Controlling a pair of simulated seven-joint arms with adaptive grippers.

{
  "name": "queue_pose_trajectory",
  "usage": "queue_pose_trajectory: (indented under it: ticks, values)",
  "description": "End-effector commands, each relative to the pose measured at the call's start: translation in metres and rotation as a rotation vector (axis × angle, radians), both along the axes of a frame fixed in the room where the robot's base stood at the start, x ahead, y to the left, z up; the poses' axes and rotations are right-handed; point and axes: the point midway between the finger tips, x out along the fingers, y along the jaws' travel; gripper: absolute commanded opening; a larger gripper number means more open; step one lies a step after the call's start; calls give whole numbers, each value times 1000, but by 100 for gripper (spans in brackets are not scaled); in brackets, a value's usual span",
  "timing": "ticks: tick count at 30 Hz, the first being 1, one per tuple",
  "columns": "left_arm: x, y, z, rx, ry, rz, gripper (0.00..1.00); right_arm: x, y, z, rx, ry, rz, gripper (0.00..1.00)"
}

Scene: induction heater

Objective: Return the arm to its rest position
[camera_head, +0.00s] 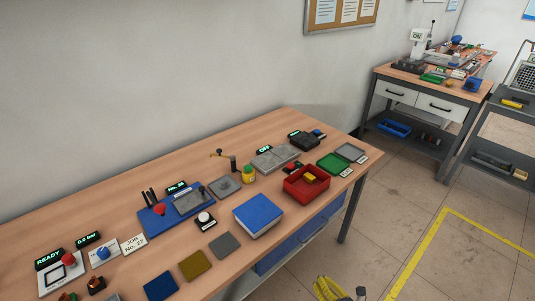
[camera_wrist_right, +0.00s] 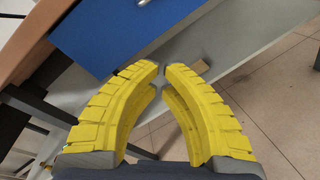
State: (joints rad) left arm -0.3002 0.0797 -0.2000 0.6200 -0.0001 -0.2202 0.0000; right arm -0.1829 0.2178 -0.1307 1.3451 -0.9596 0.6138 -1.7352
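My right gripper (camera_head: 328,289) has yellow ribbed fingers and hangs at the bottom of the head view, off the table's front edge, over the floor. In the right wrist view its fingertips (camera_wrist_right: 162,70) come together with only a sliver between them, and nothing is held. My left gripper is not in view. The wooden table (camera_head: 120,220) is apart from my right gripper.
A blue drawer (camera_wrist_right: 120,30) and a grey lower shelf (camera_wrist_right: 235,60) lie close in front of my right gripper. A red bin (camera_head: 307,187) and a blue box (camera_head: 258,215) stand near the table's front edge. Open floor (camera_head: 390,215) lies to the right.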

Motion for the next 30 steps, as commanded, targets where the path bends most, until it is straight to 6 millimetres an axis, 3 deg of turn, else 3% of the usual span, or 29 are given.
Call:
queue_pose_trajectory:
  ticks: [8,14,21,25,30]
  values:
    - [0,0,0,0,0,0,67,-27,-45,-98,511,484,-358,0]
    - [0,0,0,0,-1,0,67,-87,-73,-186,893,799,-715,0]
    - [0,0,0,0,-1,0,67,-205,-91,-284,1290,1063,-1239,0]
    - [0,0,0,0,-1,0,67,-277,-91,-321,1429,1135,-1513,0]
    - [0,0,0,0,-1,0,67,-361,-84,-349,1498,1183,-1788,0]
